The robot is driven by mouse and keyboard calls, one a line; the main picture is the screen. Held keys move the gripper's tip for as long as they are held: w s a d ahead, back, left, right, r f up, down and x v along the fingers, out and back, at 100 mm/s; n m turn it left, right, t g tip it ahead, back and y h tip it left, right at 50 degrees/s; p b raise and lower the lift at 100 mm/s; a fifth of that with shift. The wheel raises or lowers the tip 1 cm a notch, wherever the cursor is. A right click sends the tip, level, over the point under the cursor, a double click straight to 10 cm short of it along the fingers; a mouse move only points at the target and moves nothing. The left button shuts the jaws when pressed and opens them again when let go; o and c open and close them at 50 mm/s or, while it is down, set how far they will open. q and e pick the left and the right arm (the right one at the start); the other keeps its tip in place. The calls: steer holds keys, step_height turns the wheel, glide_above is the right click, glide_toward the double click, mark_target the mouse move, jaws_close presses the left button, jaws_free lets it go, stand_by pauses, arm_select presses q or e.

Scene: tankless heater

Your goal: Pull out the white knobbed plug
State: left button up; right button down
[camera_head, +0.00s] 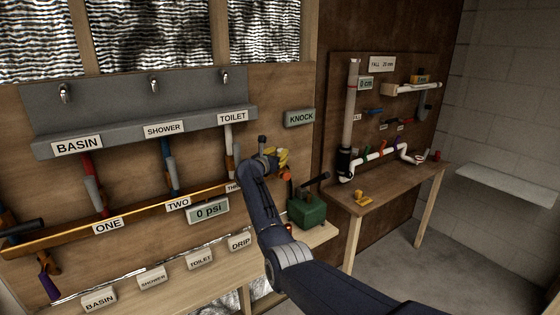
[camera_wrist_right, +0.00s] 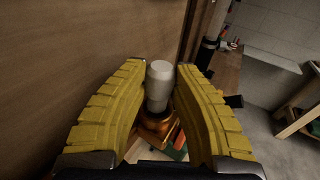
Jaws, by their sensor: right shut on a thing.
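The white knobbed plug (camera_wrist_right: 159,78) stands between the two yellow ribbed fingers of my right gripper (camera_wrist_right: 160,90) in the right wrist view. Its pale rounded head points away from the palm, and it sits by an orange copper-coloured fitting (camera_wrist_right: 155,126). My right gripper is shut on the plug. In the head view my right gripper (camera_head: 277,158) is at the right end of the copper-coloured manifold (camera_head: 140,215), below the KNOCK sign. The plug is hidden there behind the fingers and wrist. My left gripper does not show.
A green pump box (camera_head: 306,208) with a dark handle stands just right of my arm. The TOILET pipe (camera_head: 229,135) hangs close to the left. A side bench (camera_head: 390,187) with white pipework stands further right. The KNOCK sign (camera_head: 300,117) is above.

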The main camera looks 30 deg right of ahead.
mark_target(279, 150)
steer(key=shift+r, duration=0.15)
steer(key=shift+r, duration=2.4)
